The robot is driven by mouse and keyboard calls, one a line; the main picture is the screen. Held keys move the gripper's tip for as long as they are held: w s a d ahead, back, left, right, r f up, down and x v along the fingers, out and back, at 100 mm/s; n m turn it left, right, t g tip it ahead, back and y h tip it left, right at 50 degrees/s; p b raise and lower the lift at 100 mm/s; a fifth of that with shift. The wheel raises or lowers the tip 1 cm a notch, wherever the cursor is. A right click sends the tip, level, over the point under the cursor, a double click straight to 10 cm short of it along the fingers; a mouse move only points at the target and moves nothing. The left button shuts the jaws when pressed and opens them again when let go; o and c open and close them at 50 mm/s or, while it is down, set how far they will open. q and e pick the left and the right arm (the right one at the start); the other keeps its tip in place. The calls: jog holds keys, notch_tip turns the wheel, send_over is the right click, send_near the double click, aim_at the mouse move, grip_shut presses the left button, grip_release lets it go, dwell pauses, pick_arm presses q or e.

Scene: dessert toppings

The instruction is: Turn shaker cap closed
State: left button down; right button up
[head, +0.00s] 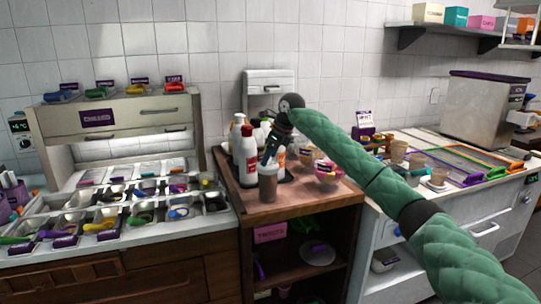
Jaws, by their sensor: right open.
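A shaker (268,187) with a clear body and brownish contents stands upright near the front edge of the wooden counter. Its cap is at the top, small and partly covered by my gripper. My right gripper (268,160) comes down from above right, with its open fingertips at the cap. I cannot tell whether the fingers touch the cap or how far the cap is turned. My left gripper is not in view.
Topping bins (140,200) fill the left counter. The wooden counter (290,205) is bare in front right of the shaker.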

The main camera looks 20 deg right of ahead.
jog(key=c, duration=1)
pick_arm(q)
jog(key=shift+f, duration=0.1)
pick_arm(e)
jog(key=shift+s+m+t+h+b, duration=0.1)
jog(key=shift+m+t+h+b, duration=0.25)
jog(key=shift+m, duration=0.75)
jog(key=m+h+b, duration=0.1)
jog(key=m, duration=0.2)
jog(key=shift+s+a+t, duration=0.1)
jog(key=shift+t, duration=0.15)
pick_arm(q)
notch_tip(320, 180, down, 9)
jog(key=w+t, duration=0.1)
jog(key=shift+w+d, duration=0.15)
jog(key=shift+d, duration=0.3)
pick_arm(e)
jog(key=shift+m+h, duration=0.25)
jog(key=shift+m, duration=0.75)
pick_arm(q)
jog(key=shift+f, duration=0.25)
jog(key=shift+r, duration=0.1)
